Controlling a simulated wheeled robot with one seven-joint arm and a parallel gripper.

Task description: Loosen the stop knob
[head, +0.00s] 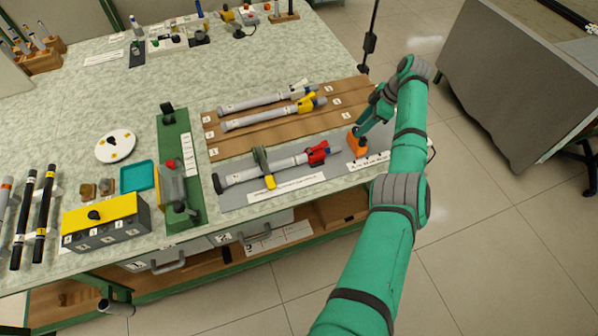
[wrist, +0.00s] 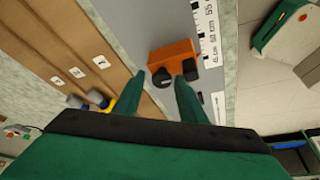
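The orange stop block (head: 357,147) sits at the right end of the grey mat, near the table's right edge. In the wrist view the orange block (wrist: 180,56) lies beside a ruler strip (wrist: 208,40). Its round black stop knob (wrist: 161,77) faces the camera; a second dark part shows on the block's right side. My gripper (head: 364,130) is over the block, pointing down. In the wrist view my gripper (wrist: 157,88) is open, its two green fingers apart, with the knob seen between the tips. Whether the fingers touch anything, I cannot tell.
A grey rod with red and black parts (head: 275,170) lies on the grey mat (head: 292,192), left of the block. Behind it, grey-and-yellow rods (head: 262,118) lie on a brown board (head: 235,147). A green fixture (head: 178,150) stands farther left. Open floor lies right of the table.

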